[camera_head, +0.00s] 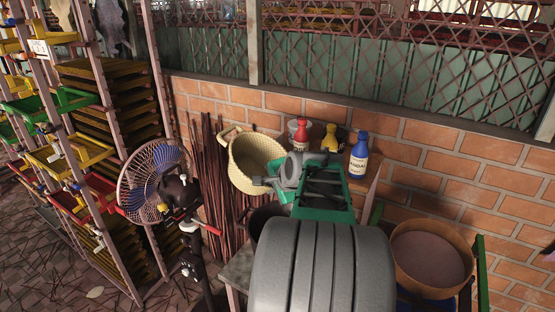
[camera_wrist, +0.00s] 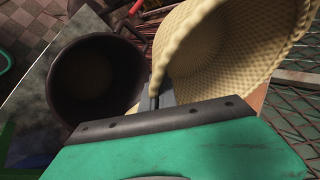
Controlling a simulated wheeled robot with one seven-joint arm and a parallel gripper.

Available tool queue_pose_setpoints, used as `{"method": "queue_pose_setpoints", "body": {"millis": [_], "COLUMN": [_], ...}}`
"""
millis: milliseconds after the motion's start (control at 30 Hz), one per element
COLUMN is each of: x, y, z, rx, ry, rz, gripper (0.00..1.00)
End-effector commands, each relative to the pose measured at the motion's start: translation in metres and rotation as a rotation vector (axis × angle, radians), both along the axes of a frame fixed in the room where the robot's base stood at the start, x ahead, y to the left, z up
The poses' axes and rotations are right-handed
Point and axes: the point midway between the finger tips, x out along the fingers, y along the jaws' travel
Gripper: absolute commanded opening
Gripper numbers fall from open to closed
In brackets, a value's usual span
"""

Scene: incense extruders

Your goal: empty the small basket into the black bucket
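The small basket (camera_head: 246,181) is woven and pale yellow, with a looped handle, and is raised in the middle of the head view. In the wrist view the basket (camera_wrist: 232,48) is tilted, its open mouth partly showing; I see no contents in it. My gripper (camera_wrist: 155,98) appears shut on the basket's rim; in the head view my gripper (camera_head: 262,181) is at the basket's lower right edge. The black bucket (camera_wrist: 54,75) stands upright beside and below the basket, its dark inside showing nothing distinct. In the head view the bucket (camera_head: 256,222) is mostly hidden behind my arm.
A red-capped bottle (camera_head: 301,136), a yellow bottle (camera_head: 332,140) and a blue bottle (camera_head: 358,160) stand by the brick wall. A fan (camera_head: 150,180) stands at left, near bundled sticks (camera_head: 205,150). A round brown tub (camera_head: 432,256) is at right.

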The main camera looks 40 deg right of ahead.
Motion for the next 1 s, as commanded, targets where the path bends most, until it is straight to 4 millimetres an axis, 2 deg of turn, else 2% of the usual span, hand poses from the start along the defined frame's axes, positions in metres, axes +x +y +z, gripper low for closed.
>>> {"method": "queue_pose_setpoints", "body": {"millis": [100,300,467,567,900,1000], "x": [0.003,0.000,-0.004,-0.005,-0.005,-0.005], "y": [0.003,0.002,-0.001,-0.003,-0.003,-0.003], "z": [-0.011,-0.021,-0.024,-0.019,0.019,0.025], "rx": [-0.067,-0.160,-0.198,-0.199,-0.199,-0.198], "ry": [0.177,0.436,0.539,0.541,0.539,0.541], "rz": [0.009,0.008,0.003,-0.002,-0.004,-0.002], "gripper": [0.00,0.00,0.00,0.00,0.00,0.00]}}
